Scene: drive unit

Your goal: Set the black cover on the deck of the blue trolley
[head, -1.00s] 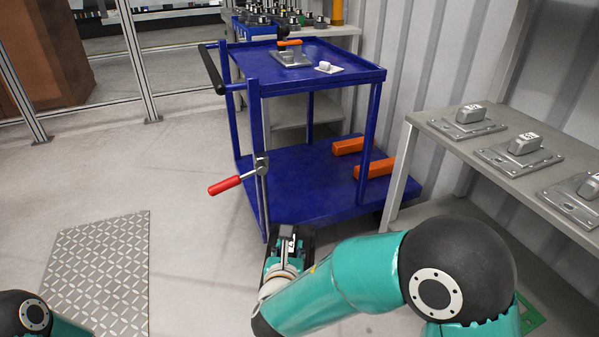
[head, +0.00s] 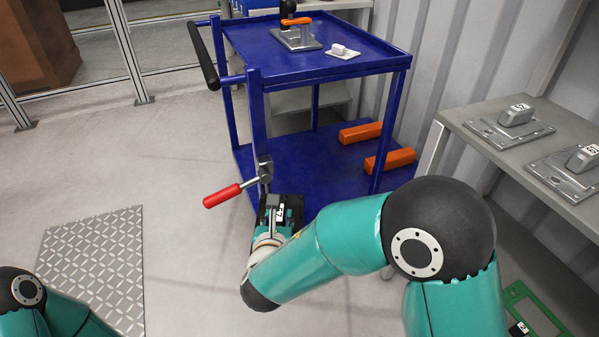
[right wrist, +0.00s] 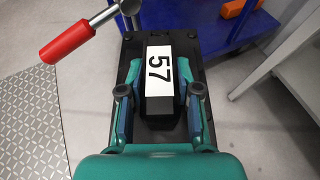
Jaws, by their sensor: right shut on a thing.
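The black cover (right wrist: 158,68) is a dark plate with a raised block and a white label reading 57. My right gripper (right wrist: 160,88) is shut on this block, one finger on each side. In the head view the cover (head: 290,203) and right gripper (head: 277,220) are partly hidden by my arm. They are at the near left corner of the blue trolley (head: 255,120). The lower blue deck (head: 300,160) lies beyond them, and the cover's height relative to it is hard to tell. My left gripper is out of view; only part of that arm shows.
Two orange blocks (head: 360,132) lie on the lower deck's right side. A red-handled clamp (head: 222,196) sticks out left of the trolley's near post. The upper tray (head: 285,50) holds a grey fixture and a small pale block. A grey bench (head: 470,118) with plates stands right.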

